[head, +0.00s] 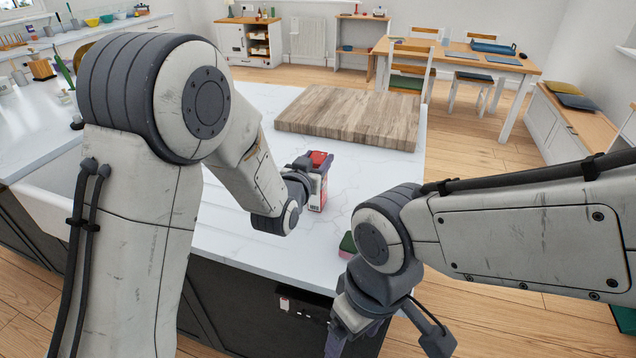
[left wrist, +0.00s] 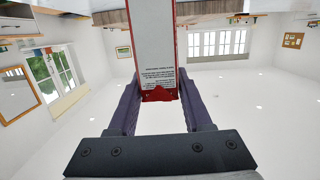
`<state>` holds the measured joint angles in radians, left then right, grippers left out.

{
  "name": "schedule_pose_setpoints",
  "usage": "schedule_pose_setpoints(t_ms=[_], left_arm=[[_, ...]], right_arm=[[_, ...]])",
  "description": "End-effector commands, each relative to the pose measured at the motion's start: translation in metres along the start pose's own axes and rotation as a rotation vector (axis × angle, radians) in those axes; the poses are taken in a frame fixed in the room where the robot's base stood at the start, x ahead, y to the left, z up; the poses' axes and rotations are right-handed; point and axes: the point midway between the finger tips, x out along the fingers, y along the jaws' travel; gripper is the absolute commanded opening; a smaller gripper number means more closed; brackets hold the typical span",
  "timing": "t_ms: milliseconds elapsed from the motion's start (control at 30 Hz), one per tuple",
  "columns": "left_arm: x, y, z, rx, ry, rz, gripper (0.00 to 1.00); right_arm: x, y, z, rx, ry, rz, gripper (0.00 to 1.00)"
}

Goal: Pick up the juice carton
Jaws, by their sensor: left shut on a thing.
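The juice carton (head: 318,192) is a small white and red box with a red top. It stands on the white marble counter, in front of the cutting board. My left gripper (head: 308,168) is shut on its upper part, and the fingers partly hide it. In the left wrist view the carton (left wrist: 154,45) shows between the two fingers of my left gripper (left wrist: 157,90), with its white printed side and red edges. My right gripper (head: 365,330) hangs low in front of the counter edge. Its fingertips are cut off or hidden, so its opening is unclear.
A wooden cutting board (head: 350,115) lies behind the carton. A green and pink sponge (head: 347,243) lies near the counter's front edge, partly behind my right arm. A sink (head: 45,205) is at left. The counter right of the carton is clear.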

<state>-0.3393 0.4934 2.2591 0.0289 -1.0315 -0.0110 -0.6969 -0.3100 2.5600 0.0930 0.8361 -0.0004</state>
Motion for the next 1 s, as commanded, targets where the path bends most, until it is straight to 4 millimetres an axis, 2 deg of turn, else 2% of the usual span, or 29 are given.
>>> schedule_pose_setpoints(t_ms=[267, 367, 800, 900, 1000], left_arm=[[0.0, 0.0, -0.003, 0.0, 0.005, 0.0, 0.0], [-0.001, 0.0, -0.009, 0.0, 0.007, 0.0, 0.0], [-0.013, 0.0, -0.088, 0.0, 0.009, 0.0, 0.0], [-0.014, -0.005, -0.097, -0.001, 0.004, -0.008, 0.0], [-0.016, -0.017, -0.098, -0.002, -0.002, -0.031, 0.0]], right_arm=[[0.0, 0.0, 0.0, 0.0, 0.0, 0.0, 0.8], [0.0, 0.0, 0.0, 0.0, 0.0, 0.0, 0.8], [0.004, 0.0, 0.0, 0.0, 0.0, 0.0, 0.8], [-0.002, 0.0, 0.0, 0.0, 0.0, 0.0, 0.8], [-0.018, -0.001, -0.001, 0.0, 0.0, 0.0, 0.8]])
